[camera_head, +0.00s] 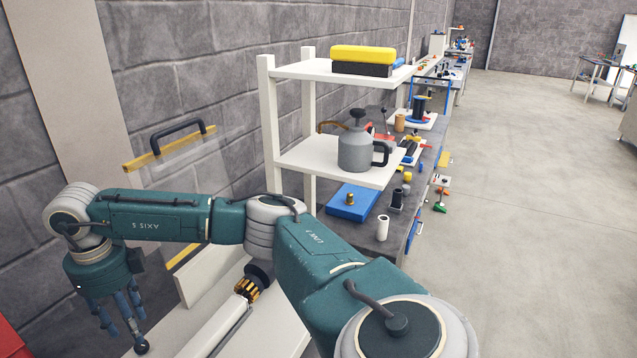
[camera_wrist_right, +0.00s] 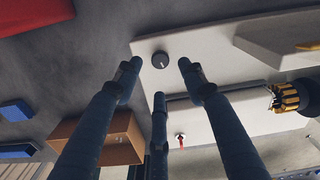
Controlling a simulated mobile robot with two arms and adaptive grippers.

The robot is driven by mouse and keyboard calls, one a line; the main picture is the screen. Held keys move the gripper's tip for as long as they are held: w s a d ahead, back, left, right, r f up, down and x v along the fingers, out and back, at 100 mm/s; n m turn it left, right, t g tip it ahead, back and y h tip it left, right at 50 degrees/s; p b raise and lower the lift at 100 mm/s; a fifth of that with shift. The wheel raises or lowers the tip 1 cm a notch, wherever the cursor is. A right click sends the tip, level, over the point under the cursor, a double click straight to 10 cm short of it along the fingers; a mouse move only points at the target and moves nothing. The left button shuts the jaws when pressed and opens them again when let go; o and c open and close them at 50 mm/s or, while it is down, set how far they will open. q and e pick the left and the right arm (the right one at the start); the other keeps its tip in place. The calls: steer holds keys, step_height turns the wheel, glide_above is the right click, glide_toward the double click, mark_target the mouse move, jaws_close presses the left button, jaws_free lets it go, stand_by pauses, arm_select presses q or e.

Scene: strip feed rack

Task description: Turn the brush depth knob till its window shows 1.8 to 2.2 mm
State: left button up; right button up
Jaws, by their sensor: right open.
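In the right wrist view a round dark grey knob (camera_wrist_right: 160,60) with a pale mark sits on a white panel (camera_wrist_right: 215,45); I take it to be the brush depth knob. My right gripper (camera_wrist_right: 158,74) is open, its three dark blue fingers spread with the tips around the knob's place in the picture. A gap shows between fingertips and knob; depth is hard to tell. In the head view my right gripper (camera_head: 118,318) points down at the lower left. No window or reading can be made out. My left gripper is not in view.
A brass-toothed roller (camera_head: 246,290) stands right of the gripper and also shows in the wrist view (camera_wrist_right: 287,97). A brown block (camera_wrist_right: 100,138) and a small red-tipped part (camera_wrist_right: 181,139) lie near the fingers. A white shelf (camera_head: 330,158) holds a grey can (camera_head: 357,150).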

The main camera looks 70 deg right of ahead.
steer(key=shift+r, duration=0.15)
step_height(320, 180, up, 6)
steer(key=p, duration=0.3)
steer(key=shift+p, duration=0.35)
steer(key=shift+f, duration=0.2)
